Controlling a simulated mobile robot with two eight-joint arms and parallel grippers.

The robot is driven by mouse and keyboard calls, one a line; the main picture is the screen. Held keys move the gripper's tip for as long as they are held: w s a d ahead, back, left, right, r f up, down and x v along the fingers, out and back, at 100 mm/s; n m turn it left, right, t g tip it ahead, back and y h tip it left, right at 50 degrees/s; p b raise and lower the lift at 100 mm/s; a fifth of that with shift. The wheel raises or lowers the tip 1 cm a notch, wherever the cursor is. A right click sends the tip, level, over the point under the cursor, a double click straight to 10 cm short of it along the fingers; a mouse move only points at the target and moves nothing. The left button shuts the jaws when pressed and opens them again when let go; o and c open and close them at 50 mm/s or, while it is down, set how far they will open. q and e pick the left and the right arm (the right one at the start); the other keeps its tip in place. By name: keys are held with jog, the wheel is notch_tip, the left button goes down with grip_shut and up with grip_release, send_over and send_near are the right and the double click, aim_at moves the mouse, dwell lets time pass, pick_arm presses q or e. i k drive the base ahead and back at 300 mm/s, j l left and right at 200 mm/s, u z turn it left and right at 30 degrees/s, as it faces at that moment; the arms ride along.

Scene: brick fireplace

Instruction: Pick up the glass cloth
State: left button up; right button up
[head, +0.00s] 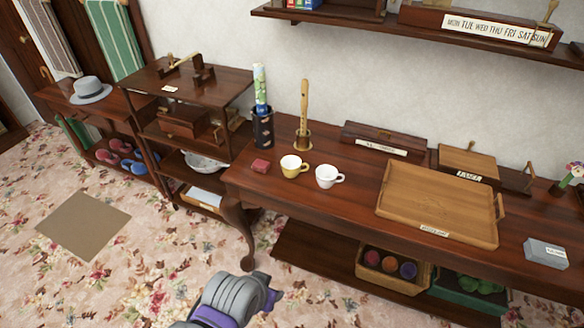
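Two cloths hang at the upper left: a pale cloth with thin dark stripes (47,38) and a green cloth with white stripes (115,40). I cannot tell which of them is the glass cloth. Both are cut off by the top edge. Neither of my grippers shows. Only a grey and purple link of one of my arms is in view at the bottom, well apart from the cloths.
A side table (118,108) with a grey hat (90,90) stands below the cloths. A shelf unit (225,84) and a long table (330,212) with cups (328,176) and a wooden tray (437,202) line the wall. The flowered carpet is open around a brown mat (83,224).

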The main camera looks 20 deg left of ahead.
aim_at(537, 251)
jog(key=z, duration=1.3)
